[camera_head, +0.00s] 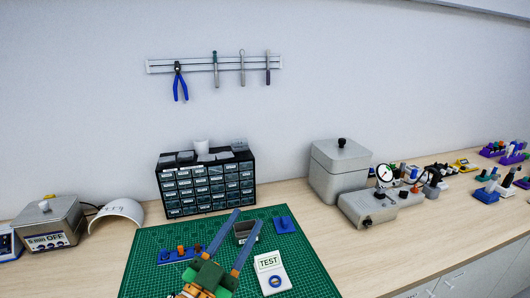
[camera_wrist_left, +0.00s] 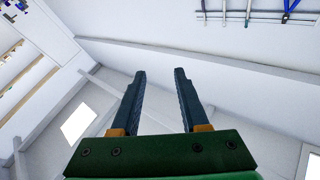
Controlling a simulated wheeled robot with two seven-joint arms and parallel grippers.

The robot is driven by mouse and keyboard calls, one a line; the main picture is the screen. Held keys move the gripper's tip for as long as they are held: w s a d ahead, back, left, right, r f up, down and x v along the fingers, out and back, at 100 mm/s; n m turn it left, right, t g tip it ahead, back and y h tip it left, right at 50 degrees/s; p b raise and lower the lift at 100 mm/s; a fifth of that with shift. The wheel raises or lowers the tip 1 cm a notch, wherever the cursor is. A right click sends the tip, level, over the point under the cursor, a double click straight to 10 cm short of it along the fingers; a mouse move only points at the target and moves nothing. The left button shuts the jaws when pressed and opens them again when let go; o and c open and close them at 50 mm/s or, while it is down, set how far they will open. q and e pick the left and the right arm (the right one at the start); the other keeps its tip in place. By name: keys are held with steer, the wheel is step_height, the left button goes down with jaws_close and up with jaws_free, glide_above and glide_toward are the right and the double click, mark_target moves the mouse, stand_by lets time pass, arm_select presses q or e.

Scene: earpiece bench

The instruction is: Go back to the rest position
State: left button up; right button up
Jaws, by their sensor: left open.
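My left gripper (camera_head: 238,235) is over the green cutting mat (camera_head: 310,273) in the head view, its two long blue-grey fingers spread apart. In the left wrist view the same gripper (camera_wrist_left: 163,75) is open, with nothing between its fingers and only wall and ceiling beyond. My right gripper does not show in either view.
On the mat are a small grey bin (camera_head: 245,232), a blue block (camera_head: 285,225), a blue holder (camera_head: 172,256) and a white TEST box (camera_head: 271,272). A drawer cabinet (camera_head: 207,187) and a grey lidded box (camera_head: 339,170) stand behind. Tools hang on a wall rail (camera_head: 214,62).

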arm_select(q)
steer(key=s+a+f+n+g+y, duration=0.3)
steer(key=a+f+g+y, duration=0.15)
steer(key=f, duration=0.55)
steer(key=s+a+f+n+g+y, duration=0.35)
steer(key=a+f+y, duration=0.2)
steer(key=f, duration=0.45)
steer(key=s+a+f+g, duration=0.1)
steer(key=s+f+g, duration=0.3)
steer(key=s+f, duration=0.3)
steer(key=s+a+f+g, duration=0.2)
steer(key=s+f+g, duration=0.25)
steer(key=s, duration=0.55)
step_height(320, 180, down, 22)
steer(key=s+b, duration=0.2)
steer(key=b, duration=0.4)
steer(key=s+a+f+g+b, duration=0.2)
steer(key=s+f+b, duration=0.2)
steer(key=s+f, duration=0.7)
step_height(320, 180, down, 2)
steer(key=shift+s+f, duration=0.15)
steer(key=shift+s, duration=0.15)
